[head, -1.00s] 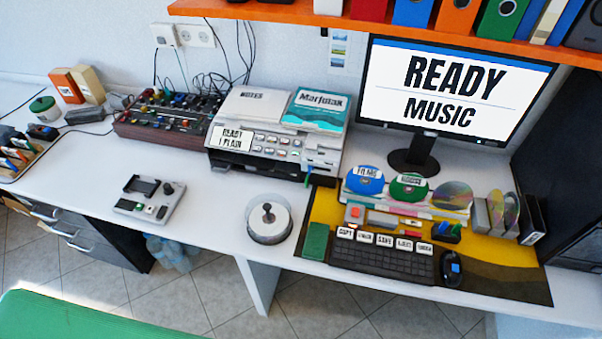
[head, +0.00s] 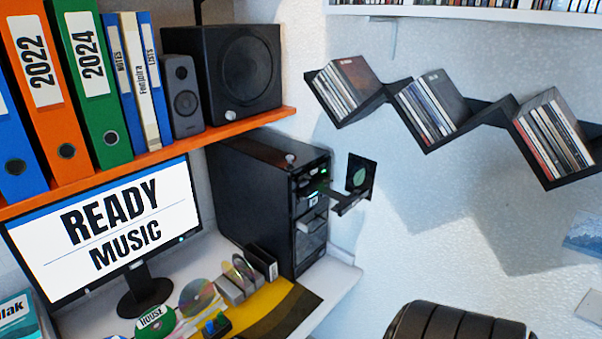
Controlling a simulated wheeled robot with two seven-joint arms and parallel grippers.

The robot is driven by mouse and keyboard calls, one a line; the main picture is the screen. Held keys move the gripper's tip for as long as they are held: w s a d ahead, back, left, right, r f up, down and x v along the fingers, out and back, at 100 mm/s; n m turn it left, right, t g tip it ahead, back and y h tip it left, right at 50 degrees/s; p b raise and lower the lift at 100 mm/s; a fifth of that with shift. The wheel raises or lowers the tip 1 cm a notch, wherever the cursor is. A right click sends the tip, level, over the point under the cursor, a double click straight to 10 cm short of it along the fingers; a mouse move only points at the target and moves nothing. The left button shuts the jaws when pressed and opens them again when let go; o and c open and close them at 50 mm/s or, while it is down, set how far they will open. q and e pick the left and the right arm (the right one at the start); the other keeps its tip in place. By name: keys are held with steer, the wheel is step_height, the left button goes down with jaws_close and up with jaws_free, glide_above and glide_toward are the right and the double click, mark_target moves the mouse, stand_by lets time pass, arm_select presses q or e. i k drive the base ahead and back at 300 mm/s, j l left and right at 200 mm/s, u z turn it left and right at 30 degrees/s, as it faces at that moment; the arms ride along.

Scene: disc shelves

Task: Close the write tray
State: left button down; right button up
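A black computer tower (head: 262,190) stands at the right end of the desk in the head view. One tray (head: 350,203) sticks out to the right from the upper part of its front, so it is open. Small green lights show on the tower front near it. I cannot read a label saying whether this is the write tray. A dark square panel with a green leaf mark shows just above the tray; I cannot tell whether it is joined to it. Neither of my grippers is in view.
The monitor (head: 105,230) reads "READY MUSIC". Discs (head: 197,297) and a dark holder (head: 262,262) stand left of the tower. An orange shelf (head: 150,160) with binders and speakers is above. A zigzag wall shelf (head: 388,92) holds cases; a black chair (head: 455,322) is at lower right.

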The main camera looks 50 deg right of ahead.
mark_target(345, 203)
steer(key=z, duration=2.05)
